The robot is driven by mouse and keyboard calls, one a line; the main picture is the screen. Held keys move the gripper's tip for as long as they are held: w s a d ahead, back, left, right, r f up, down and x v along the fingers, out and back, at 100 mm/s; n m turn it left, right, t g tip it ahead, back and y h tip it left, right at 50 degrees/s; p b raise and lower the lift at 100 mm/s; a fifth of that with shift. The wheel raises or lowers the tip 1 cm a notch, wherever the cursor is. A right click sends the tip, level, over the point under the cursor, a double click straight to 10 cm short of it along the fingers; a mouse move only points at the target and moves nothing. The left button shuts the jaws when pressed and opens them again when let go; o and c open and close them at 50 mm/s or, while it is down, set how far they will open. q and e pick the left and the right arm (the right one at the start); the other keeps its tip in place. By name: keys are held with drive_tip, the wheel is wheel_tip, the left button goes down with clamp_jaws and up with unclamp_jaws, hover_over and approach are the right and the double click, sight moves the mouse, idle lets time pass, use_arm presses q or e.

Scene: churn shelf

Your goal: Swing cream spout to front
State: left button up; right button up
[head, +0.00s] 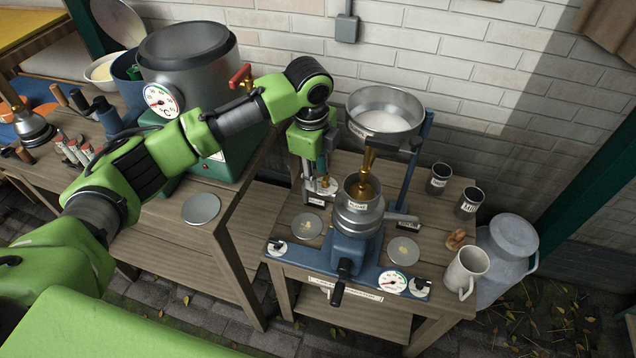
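The cream separator (352,245) stands on the small wooden table, with a blue body, a metal bowl and a front crank. A large metal supply pan (384,108) sits above it at the back. A metal spout (402,221) with a label sticks out to the right of the bowl. My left gripper (320,188) points down at the separator's left rear, by a small metal and brass part. I cannot tell whether that part is the cream spout or whether the fingers touch it. The finger gap is too small to read. My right gripper is out of view.
Two labelled metal cups (439,179) stand at the table's right rear. A light jug (466,272) stands at its right front, beside a milk can (506,250). A left bench holds a large pot (187,60) with a thermometer. A brick wall closes the back.

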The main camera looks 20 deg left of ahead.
use_arm(q)
drive_tip(key=f, duration=0.5)
drive_tip(key=shift+w, duration=0.3)
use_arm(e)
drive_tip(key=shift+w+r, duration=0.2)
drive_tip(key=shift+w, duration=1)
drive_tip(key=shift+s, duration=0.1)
